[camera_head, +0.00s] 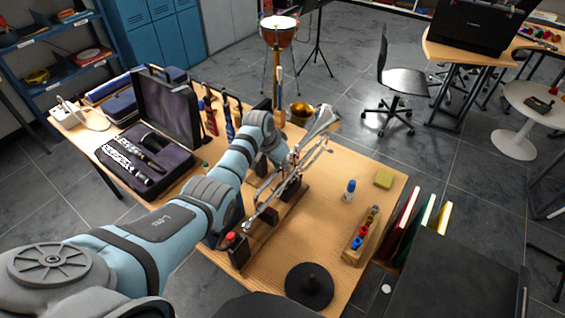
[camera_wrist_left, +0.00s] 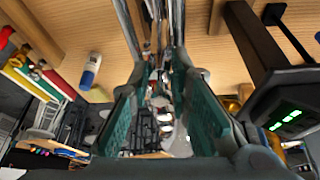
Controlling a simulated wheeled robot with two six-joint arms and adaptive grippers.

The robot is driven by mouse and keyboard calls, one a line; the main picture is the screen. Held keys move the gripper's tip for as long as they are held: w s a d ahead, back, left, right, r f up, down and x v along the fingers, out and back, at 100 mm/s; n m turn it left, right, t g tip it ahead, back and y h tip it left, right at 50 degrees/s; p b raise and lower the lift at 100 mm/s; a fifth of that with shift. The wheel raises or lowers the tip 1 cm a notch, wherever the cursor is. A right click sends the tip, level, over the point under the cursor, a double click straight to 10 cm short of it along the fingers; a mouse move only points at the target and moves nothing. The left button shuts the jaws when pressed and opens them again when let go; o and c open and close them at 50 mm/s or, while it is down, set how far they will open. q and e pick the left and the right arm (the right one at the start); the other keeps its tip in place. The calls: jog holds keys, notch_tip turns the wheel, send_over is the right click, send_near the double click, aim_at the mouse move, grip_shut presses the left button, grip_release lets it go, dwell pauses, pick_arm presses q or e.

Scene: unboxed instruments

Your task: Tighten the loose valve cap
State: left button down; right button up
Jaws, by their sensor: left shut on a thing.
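A silver brass instrument (camera_head: 262,207), seemingly a trumpet, lies along a dark wooden stand (camera_head: 268,239) on the table. My left arm reaches over it from the left, and its gripper (camera_wrist_left: 160,74) is at the instrument's middle. In the left wrist view the two teal-padded fingers are closed in on a silver part between their tips. I cannot tell for sure that this part is the valve cap, as the fingers and tubing hide it. The cap's seating cannot be seen. My right gripper is not in view.
An open case (camera_head: 176,172) lies left. The right part of the tabletop has free room.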

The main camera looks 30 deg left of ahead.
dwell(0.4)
pick_arm(q)
jog(key=c, duration=1.5)
grip_release()
jog(key=shift+o, duration=0.2)
jog(key=v, duration=1.2)
jog(key=shift+w, duration=0.15)
